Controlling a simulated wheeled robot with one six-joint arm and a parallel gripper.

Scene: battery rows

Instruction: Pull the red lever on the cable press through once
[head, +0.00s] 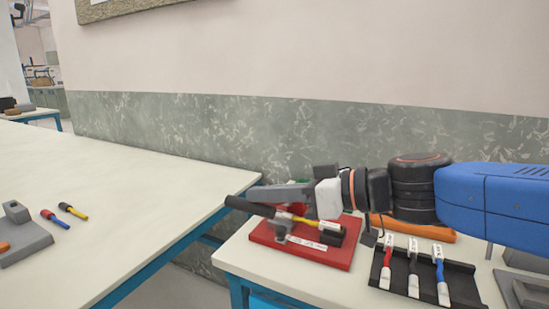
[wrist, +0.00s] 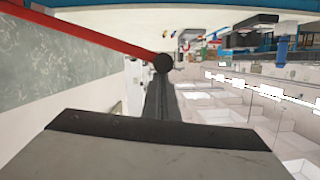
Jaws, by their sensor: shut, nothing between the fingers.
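The cable press has a red base (head: 262,236) on the right-hand table, with a white label on it. Its lever shows a black grip (head: 248,206) that points left, low over the base. My gripper (head: 262,193) is shut and empty. Its grey fingers point left, just above and behind the grip in the picture; I cannot tell whether they touch it. A yellow piece (head: 299,219) crosses the press under my gripper. In the wrist view a black round end (wrist: 164,63) sits by a red strip, just beyond my dark fingers. Part of the lever is hidden.
A black rack (head: 420,289) with red, black and blue cables stands right of the press. An orange bar (head: 432,231) lies behind the rack. The left table (head: 140,190) is mostly bare, with two loose cables and a grey fixture at its left. A gap separates the tables.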

